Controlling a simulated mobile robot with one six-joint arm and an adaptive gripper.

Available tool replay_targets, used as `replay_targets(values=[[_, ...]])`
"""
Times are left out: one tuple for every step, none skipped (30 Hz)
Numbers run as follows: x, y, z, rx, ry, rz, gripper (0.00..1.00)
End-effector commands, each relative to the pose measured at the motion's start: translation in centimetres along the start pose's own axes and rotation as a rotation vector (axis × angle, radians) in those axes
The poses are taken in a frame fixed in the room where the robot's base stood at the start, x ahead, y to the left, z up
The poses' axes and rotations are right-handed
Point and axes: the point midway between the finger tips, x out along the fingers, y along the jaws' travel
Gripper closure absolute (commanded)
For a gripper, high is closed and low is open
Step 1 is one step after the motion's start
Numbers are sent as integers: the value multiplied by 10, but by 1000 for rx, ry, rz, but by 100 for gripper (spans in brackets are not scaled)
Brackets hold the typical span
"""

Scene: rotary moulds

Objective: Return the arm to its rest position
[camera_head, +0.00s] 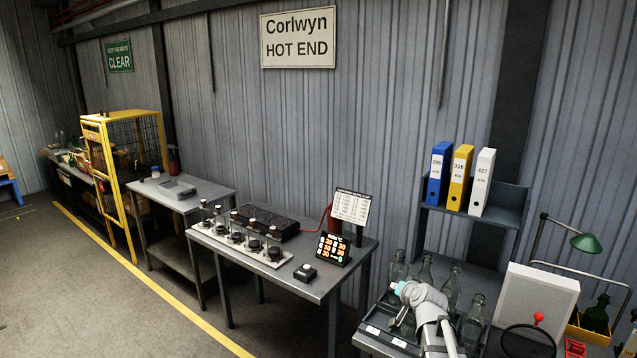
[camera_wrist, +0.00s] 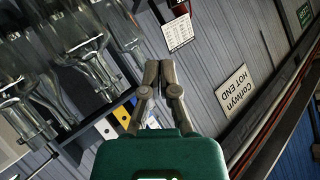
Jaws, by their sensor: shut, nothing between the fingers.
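My gripper (camera_wrist: 159,68) shows in the wrist view with its two fingers together, shut, and nothing between them. The wrist picture is tilted, with glass bottles (camera_wrist: 75,50) at its upper left and the wall on the right. In the head view my arm (camera_head: 432,308) is folded at the lower right, over the near side of a bench with clear glass bottles. My fingertips cannot be made out clearly there.
Clear bottles (camera_head: 451,288) stand close around my arm. A white panel (camera_head: 538,303), a green lamp (camera_head: 586,243) and a shelf with binders (camera_head: 463,178) are nearby. A table (camera_head: 318,289) with a row of moulds (camera_head: 234,232) stands to the left. The floor (camera_head: 130,310) at front left is clear.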

Motion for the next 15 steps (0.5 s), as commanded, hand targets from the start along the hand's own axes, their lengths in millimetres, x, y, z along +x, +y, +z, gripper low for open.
replay_targets(values=[[-6,-4,22,-30,-68,7,100],[-8,-6,33,-48,-109,14,100],[-12,-7,48,-71,-163,24,100],[-15,-7,59,-87,-204,33,100],[-19,-8,70,-103,-245,42,100],[-24,-8,84,-124,-299,55,100],[-29,-8,95,-140,-339,67,100],[-33,-7,105,-155,-379,80,100],[-40,-6,118,-174,-432,97,100],[-46,-5,128,-189,-472,111,100],[-52,-4,137,-204,-511,126,100],[-60,-2,149,-222,-562,148,100],[-66,0,158,-235,-601,165,100],[-73,2,167,-246,-640,183,100],[-82,4,177,-262,-689,208,100]])
